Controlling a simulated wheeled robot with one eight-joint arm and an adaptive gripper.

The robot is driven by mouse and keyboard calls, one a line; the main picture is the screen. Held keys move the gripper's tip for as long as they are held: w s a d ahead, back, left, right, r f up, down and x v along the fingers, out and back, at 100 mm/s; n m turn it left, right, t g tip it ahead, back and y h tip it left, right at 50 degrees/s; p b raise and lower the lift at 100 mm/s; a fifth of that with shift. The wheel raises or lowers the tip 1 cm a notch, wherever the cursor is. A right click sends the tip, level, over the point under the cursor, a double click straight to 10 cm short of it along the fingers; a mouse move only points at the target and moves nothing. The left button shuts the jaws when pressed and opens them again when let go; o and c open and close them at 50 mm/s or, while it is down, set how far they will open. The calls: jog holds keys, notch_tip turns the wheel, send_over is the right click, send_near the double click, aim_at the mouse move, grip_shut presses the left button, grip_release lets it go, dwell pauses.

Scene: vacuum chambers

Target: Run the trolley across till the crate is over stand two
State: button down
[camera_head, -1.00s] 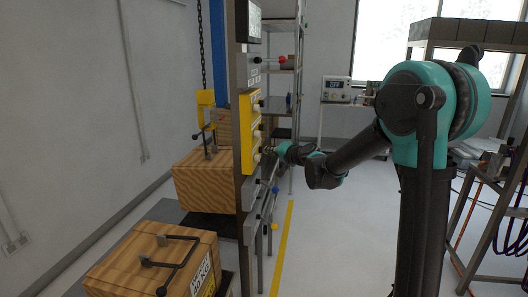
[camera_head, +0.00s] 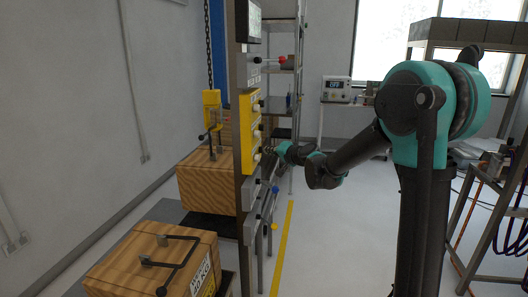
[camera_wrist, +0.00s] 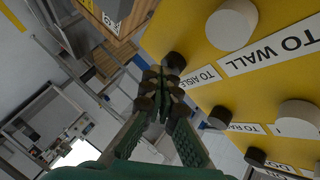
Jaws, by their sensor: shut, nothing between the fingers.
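A wooden crate (camera_head: 207,185) hangs under a yellow hoist block (camera_head: 212,97) on a chain (camera_head: 209,45), partly hidden by the upright post. A dark flat surface (camera_head: 208,226) lies below it; I cannot tell which stand this is. The trolley overhead is out of view. A yellow button panel (camera_head: 250,130) is on the post; the wrist view shows its labels, including TO AISLE and TO WALL (camera_wrist: 270,55). My gripper (camera_wrist: 163,76) is shut and empty, its tips at the dark button (camera_wrist: 174,61) beside TO AISLE. I cannot tell whether they touch it.
A second wooden crate (camera_head: 150,262) with a handle and a weight label sits in the left foreground. A yellow floor line (camera_head: 283,245) runs right of the post. Shelving (camera_head: 285,90) stands behind, and open floor lies to the right of the line.

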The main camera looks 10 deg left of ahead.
jog(key=shift+d, duration=0.95)
